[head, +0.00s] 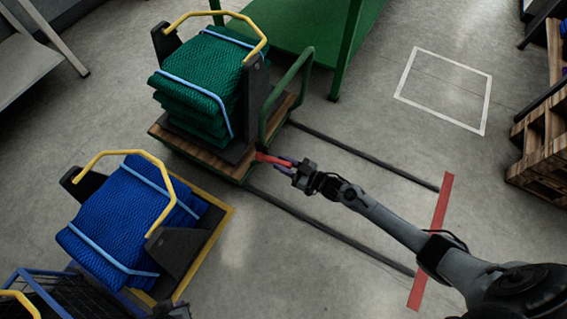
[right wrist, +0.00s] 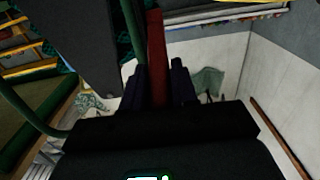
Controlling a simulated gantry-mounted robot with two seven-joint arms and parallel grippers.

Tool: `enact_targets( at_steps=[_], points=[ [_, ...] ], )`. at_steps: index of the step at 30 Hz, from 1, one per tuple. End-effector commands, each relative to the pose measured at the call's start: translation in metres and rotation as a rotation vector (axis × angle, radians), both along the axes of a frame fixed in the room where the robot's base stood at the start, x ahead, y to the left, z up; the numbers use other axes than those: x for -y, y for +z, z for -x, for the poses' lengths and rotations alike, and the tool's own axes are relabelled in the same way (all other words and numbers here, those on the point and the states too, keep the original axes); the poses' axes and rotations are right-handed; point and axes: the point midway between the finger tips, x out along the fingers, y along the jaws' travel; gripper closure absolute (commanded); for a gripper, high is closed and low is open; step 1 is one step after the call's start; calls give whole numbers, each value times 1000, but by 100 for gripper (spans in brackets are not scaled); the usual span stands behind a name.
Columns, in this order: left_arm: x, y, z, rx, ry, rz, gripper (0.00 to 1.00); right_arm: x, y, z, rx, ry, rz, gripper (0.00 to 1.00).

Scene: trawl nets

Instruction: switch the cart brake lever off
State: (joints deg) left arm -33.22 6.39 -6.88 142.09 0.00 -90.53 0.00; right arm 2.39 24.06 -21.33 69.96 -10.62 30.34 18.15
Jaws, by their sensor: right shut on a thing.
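The cart (head: 162,134) has a wooden deck, a green push handle (head: 302,75) and a stack of green nets. Its red brake lever (head: 268,158) sticks out at the deck's near right end. My right gripper (head: 285,165) reaches the lever from the right and is shut on it. My left gripper is not in view.
Two dark rails (head: 350,155) run from the cart to a red floor strip (head: 432,240). A yellow-edged pallet with blue nets (head: 115,215) stands at lower left. A green table (head: 300,25) is behind the cart. Wooden pallets (head: 545,140) stand at right. The white-outlined floor square (head: 445,90) is empty.

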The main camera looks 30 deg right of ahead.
Motion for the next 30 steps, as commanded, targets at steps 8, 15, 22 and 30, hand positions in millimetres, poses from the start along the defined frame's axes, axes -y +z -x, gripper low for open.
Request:
enact_targets(
  at_steps=[8, 15, 22, 30],
  points=[
    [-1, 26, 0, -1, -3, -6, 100, -1, 13, -2, -49, -1, 32, 100],
    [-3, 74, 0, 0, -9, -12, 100, -4, 31, -8, -165, -1, 105, 100],
    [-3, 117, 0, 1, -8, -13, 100, -10, 43, -16, -300, 0, 188, 100],
    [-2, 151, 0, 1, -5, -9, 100, -17, 51, -27, -439, 0, 276, 100]
  ],
)
